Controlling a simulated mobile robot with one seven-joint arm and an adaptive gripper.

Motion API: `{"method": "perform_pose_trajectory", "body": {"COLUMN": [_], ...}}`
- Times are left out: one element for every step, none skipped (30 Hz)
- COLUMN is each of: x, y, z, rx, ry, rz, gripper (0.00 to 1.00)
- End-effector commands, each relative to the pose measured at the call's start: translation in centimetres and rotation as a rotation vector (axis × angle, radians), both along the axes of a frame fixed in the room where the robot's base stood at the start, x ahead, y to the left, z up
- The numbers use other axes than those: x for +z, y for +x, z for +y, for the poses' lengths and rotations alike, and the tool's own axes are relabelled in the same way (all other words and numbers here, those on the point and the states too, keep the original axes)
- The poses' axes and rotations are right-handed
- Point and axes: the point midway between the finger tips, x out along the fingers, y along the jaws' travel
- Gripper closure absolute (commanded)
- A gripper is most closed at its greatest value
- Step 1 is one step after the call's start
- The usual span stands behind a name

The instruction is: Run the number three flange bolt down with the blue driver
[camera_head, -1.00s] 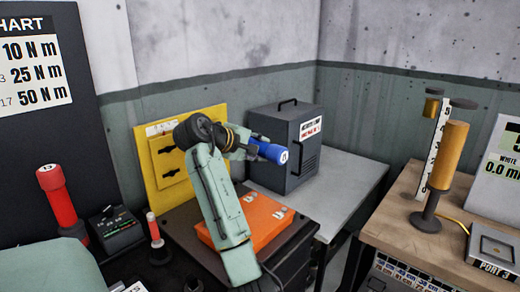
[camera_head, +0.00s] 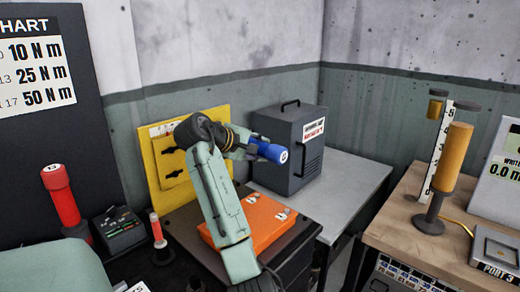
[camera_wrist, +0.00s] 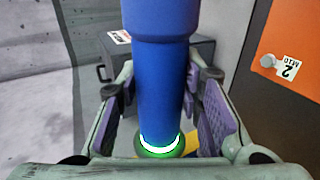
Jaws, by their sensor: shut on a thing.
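The blue driver (camera_head: 273,153) is held in my gripper (camera_head: 255,147), lying nearly level above the table's back part. A white mark on its end cap is too small to read surely. In the wrist view the blue driver (camera_wrist: 160,85) stands between the two purple finger pads, and a green-white ring glows near its base. My gripper (camera_wrist: 163,95) is shut on it. The orange flange block (camera_head: 262,222) lies below, with small bolts and white tags on top. In the wrist view one bolt head (camera_wrist: 268,61) sits beside a tag reading 2 M10. I cannot pick out number three.
A yellow panel (camera_head: 160,190) with dark slots stands behind my arm. A dark grey cabinet (camera_head: 288,155) stands on the grey table. A red driver (camera_head: 62,195) stands at left near a small black box (camera_head: 120,232). An orange cylinder (camera_head: 451,157) stands on the right bench.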

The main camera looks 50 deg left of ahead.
Motion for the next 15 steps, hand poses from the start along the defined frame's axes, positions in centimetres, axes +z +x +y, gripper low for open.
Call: {"method": "perform_pose_trajectory", "body": {"x": [0.39, 0.39, 0.4, 0.41, 0.41, 0.41, 0.42, 0.41, 0.41, 0.41, 0.41, 0.4, 0.4, 0.4, 0.4], "y": [-0.07, -0.07, -0.08, -0.08, -0.1, -0.1, -0.1, -0.11, -0.12, -0.13, -0.13, -0.14, -0.15, -0.15, -0.16], "z": [0.15, 0.19, 0.24, 0.28, 0.32, 0.38, 0.42, 0.46, 0.52, 0.56, 0.6, 0.65, 0.69, 0.73, 0.79], "rx": [0.003, 0.003, 0.003, 0.003, 0.003, 0.003, 0.003, 0.003, 0.003, 0.004, 0.003, 0.004, 0.004, 0.004, 0.004], "ry": [0.007, 0.007, 0.007, 0.007, 0.007, 0.007, 0.007, 0.007, 0.007, 0.008, 0.007, 0.008, 0.008, 0.008, 0.008], "rz": [-0.006, -0.006, -0.007, -0.007, -0.007, -0.007, -0.007, -0.007, -0.007, -0.007, -0.007, -0.007, -0.007, -0.007, -0.007], "gripper": [1.0, 1.0, 1.0, 1.0, 1.0, 1.0, 1.0, 1.0, 1.0, 1.0, 1.0, 1.0, 1.0, 1.0, 1.0]}}
